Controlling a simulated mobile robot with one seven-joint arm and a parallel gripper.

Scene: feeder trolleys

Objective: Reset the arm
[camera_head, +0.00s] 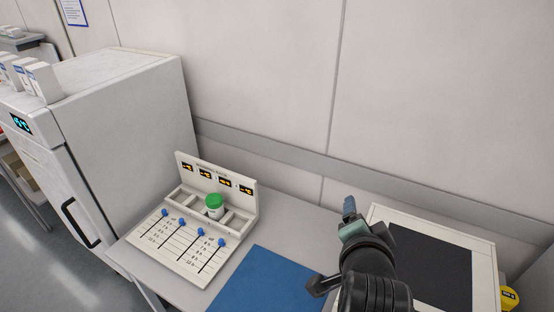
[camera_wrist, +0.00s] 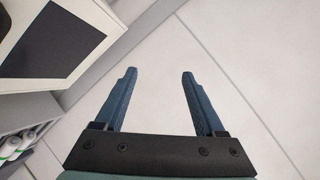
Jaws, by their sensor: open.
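My gripper (camera_wrist: 158,75) shows in the wrist view with its two blue fingers apart and nothing between them. A pale panelled surface fills the view behind the fingers. In the head view my gripper (camera_head: 349,208) is at the lower right, above the table and partly in front of a white-framed dark panel (camera_head: 432,265). My arm hides some of that panel's left side. The dark panel (camera_wrist: 58,42) also shows at the upper left of the wrist view.
A white slider device (camera_head: 190,240) holds a green-lidded jar (camera_head: 214,205) on the grey table (camera_head: 285,221). A blue mat (camera_head: 265,283) lies right of it. A white fridge (camera_head: 130,120) stands left, with boxes on top. A yellow object (camera_head: 510,298) sits far right. The wall is close behind.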

